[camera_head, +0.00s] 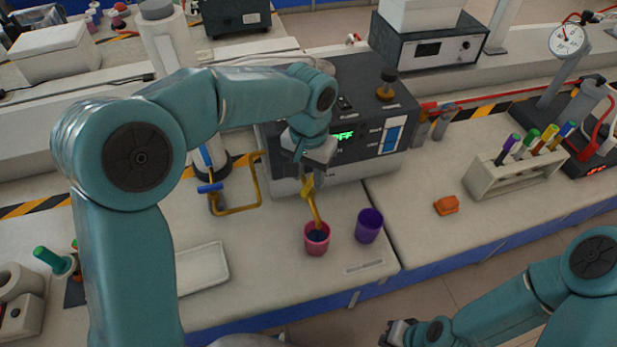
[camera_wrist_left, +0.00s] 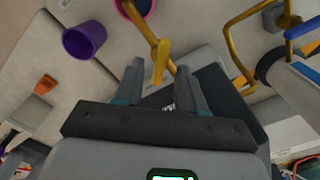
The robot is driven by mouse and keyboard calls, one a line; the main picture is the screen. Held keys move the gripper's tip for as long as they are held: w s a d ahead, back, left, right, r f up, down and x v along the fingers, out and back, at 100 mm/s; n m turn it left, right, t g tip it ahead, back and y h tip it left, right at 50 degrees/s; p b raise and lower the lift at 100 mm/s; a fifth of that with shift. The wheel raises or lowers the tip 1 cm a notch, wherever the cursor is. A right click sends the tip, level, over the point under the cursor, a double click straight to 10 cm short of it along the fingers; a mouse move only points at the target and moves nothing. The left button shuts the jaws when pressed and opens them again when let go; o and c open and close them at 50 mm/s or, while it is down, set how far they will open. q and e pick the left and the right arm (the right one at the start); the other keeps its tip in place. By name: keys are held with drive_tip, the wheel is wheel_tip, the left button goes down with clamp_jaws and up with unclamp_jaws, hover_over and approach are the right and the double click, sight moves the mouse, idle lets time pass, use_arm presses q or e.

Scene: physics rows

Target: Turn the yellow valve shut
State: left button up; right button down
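The yellow valve (camera_head: 307,187) sits on a yellow pipe in front of the grey instrument, above the pink cup (camera_head: 317,240). In the left wrist view its yellow handle (camera_wrist_left: 160,62) shows between the fingertips, with gaps at the sides. My left gripper (camera_head: 309,173) is open, reaching down at the valve from above; I cannot tell whether a finger touches it. The pink cup shows partly in the left wrist view (camera_wrist_left: 134,8). My right gripper (camera_head: 397,333) is low at the bottom edge, far from the valve; its opening is unclear.
A purple cup (camera_head: 369,225) stands right of the pink one. A blue-handled valve (camera_head: 210,188) on another yellow pipe is to the left. A white tray (camera_head: 203,268), an orange block (camera_head: 446,205) and a tube rack (camera_head: 517,176) stand on the bench. The instrument (camera_head: 350,125) stands behind.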

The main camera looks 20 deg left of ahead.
use_arm(q)
drive_tip(key=shift+w+f, duration=0.2)
drive_tip(key=shift+f, duration=0.9)
drive_tip(key=shift+s, duration=0.15)
drive_tip(key=shift+c, duration=0.6)
clamp_jaws()
drive_tip(key=m+p, duration=0.1)
drive_tip(key=m, duration=0.3)
drive_tip(key=shift+m, duration=0.3)
drive_tip(key=shift+m+p, duration=0.45)
drive_tip(key=shift+m, duration=1.75)
